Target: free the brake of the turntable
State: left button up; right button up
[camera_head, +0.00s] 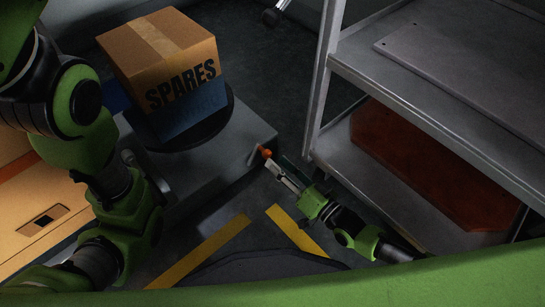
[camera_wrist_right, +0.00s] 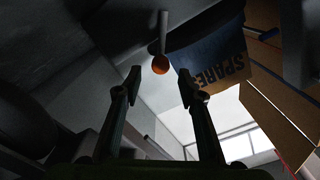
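The turntable (camera_head: 224,117) is a dark round disc on a grey pedestal (camera_head: 245,130), with a cardboard box marked SPARES (camera_head: 165,62) on it. A short lever with an orange knob (camera_head: 265,152), seemingly the brake, sticks out at the pedestal's front right corner. My right gripper (camera_head: 271,165) is close to this knob. In the right wrist view my right gripper (camera_wrist_right: 160,77) is open, with the orange knob (camera_wrist_right: 160,64) seen between and just beyond its fingertips. I cannot tell whether they touch. My left gripper is not in view; only the left arm shows.
A metal shelf rack (camera_head: 430,110) stands close on the right, with a reddish-brown board (camera_head: 430,165) on its lower shelf. A large cardboard box (camera_head: 45,215) is at the left. Yellow stripes (camera_head: 205,250) mark the floor in front of the pedestal.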

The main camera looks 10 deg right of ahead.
jog(key=v, duration=0.7)
jog(key=shift+s+d, duration=0.2)
jog(key=shift+s, duration=0.05)
